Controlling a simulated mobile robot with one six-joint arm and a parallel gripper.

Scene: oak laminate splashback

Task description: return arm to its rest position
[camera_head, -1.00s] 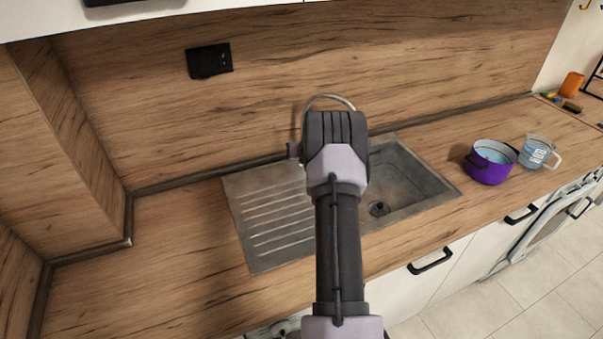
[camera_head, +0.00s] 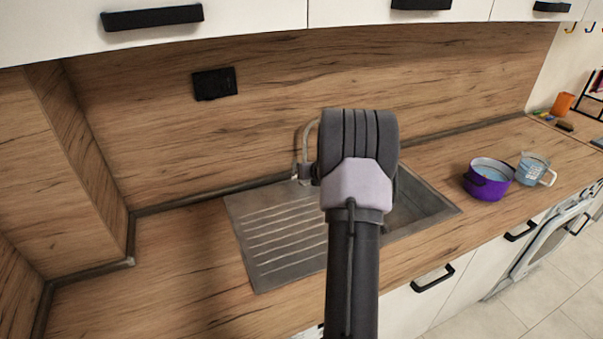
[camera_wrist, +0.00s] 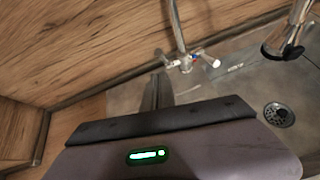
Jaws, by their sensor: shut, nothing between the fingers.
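My arm (camera_head: 352,240) rises in front of the sink in the head view, and its wrist end hides the gripper there. In the wrist view my gripper (camera_wrist: 156,90) shows its dark fingers together and empty, pointing towards the back of the sink. The grey gripper housing with a green light fills the bottom of that view. The tap (camera_wrist: 182,58) stands just beyond the fingers, and its spout end (camera_wrist: 284,42) hangs at the upper right. I cannot tell how close the fingers are to the tap.
The steel sink (camera_head: 282,245) with drainboard lies under my arm, its basin partly hidden. A purple pot (camera_head: 488,182) and a clear measuring jug (camera_head: 534,170) stand to the right on the counter. White upper cabinets (camera_head: 250,20) hang above. The left counter is bare.

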